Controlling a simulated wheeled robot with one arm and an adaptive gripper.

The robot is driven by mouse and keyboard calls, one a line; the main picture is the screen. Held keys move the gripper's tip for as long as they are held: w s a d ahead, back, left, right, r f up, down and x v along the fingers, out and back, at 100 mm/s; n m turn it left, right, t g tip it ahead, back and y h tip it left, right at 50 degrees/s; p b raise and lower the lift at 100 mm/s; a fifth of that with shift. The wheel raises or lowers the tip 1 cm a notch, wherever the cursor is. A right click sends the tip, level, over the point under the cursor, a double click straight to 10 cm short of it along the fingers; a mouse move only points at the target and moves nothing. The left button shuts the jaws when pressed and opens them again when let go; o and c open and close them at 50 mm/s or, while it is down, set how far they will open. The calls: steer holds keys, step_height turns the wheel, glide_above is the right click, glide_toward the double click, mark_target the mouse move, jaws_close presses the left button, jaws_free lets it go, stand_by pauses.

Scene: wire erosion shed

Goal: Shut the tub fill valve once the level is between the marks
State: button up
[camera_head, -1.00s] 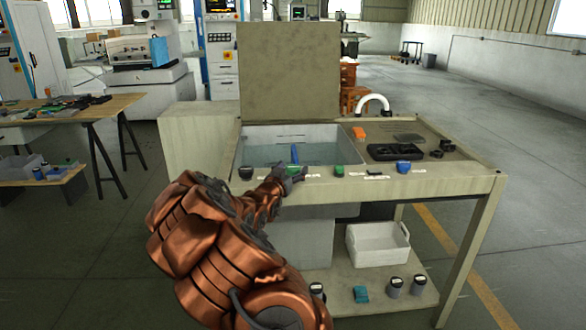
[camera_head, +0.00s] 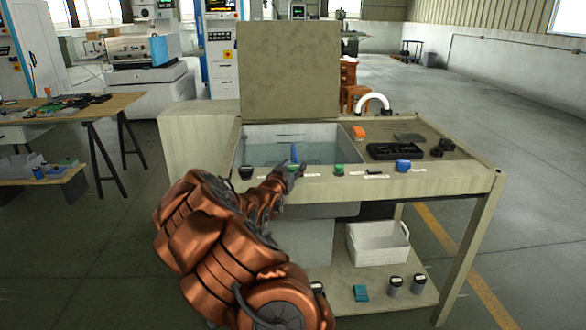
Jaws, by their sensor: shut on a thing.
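The grey tub (camera_head: 251,134) is set into the bench and holds clear water (camera_head: 268,154). A faint dark line shows high on its back wall, but I cannot read the level against any marks. A blue upright piece (camera_head: 294,153) shows at the tub's front side. Knobs line the bench's front ledge, with labels too small to read. My gripper (camera_head: 290,170) is at the ledge in front of the tub, shut on a green knob (camera_head: 291,174), which its fingers partly hide. I cannot tell how far this knob is turned.
A black knob (camera_head: 246,172) is left of my gripper; another green knob (camera_head: 339,169) and a blue knob (camera_head: 403,166) are to the right. A black tray (camera_head: 395,152) and an orange item (camera_head: 358,132) lie on the bench top. A white bin (camera_head: 378,246) stands below.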

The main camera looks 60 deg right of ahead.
steer(key=c, duration=0.3)
steer(key=n+t+b, duration=0.1)
steer(key=b, duration=0.3)
steer(key=shift+f+t, duration=0.2)
steer(key=shift+t, duration=0.2)
steer(key=shift+s+n+t+y+b, duration=0.1)
steer(key=shift+n+t+y+b, duration=0.3)
steer(key=shift+n+t+b, duration=0.15)
steer(key=shift+t, duration=0.35)
steer(key=shift+r+n+t+y+p, duration=0.3)
steer(key=shift+n+t+y+p, duration=0.15)
steer(key=shift+n+t+y, duration=0.65)
steer(key=shift+n+t+p, duration=0.25)
steer(key=shift+t+p, duration=0.3)
steer(key=shift+t, duration=0.05)
steer(key=shift+f+n+t+y+p, duration=0.1)
steer(key=shift+n+t+y+p, duration=0.45)
steer(key=shift+t+p, duration=0.2)
